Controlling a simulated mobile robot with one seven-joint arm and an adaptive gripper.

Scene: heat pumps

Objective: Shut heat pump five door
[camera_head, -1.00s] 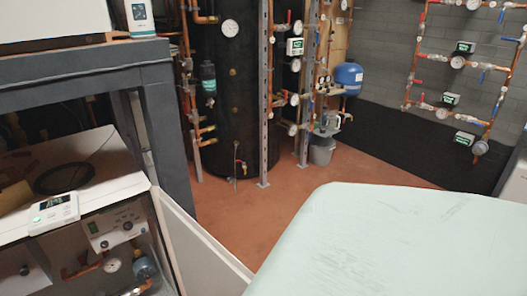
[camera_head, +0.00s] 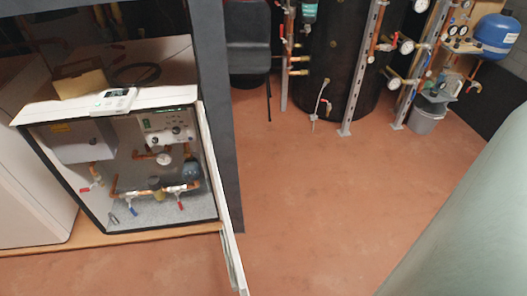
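A white heat pump (camera_head: 40,112) stands at the left under a dark frame, its front open. Inside it show copper pipes, a gauge, a control panel (camera_head: 166,124) and small red and blue valve handles. Its door (camera_head: 222,190) is swung outward on the right side and seen nearly edge-on, reaching down to the bottom of the picture. No number is readable on it, so I cannot tell whether it is heat pump five. My gripper is not in view. A large pale green surface, which I cannot identify, fills the lower right.
A small white controller (camera_head: 114,100) lies on the heat pump's top. A dark frame post (camera_head: 222,120) stands just right of the cabinet. A black tank (camera_head: 345,60), metal posts, a grey bucket (camera_head: 428,114) and a blue vessel (camera_head: 496,36) stand behind. The reddish floor (camera_head: 320,200) in the middle is clear.

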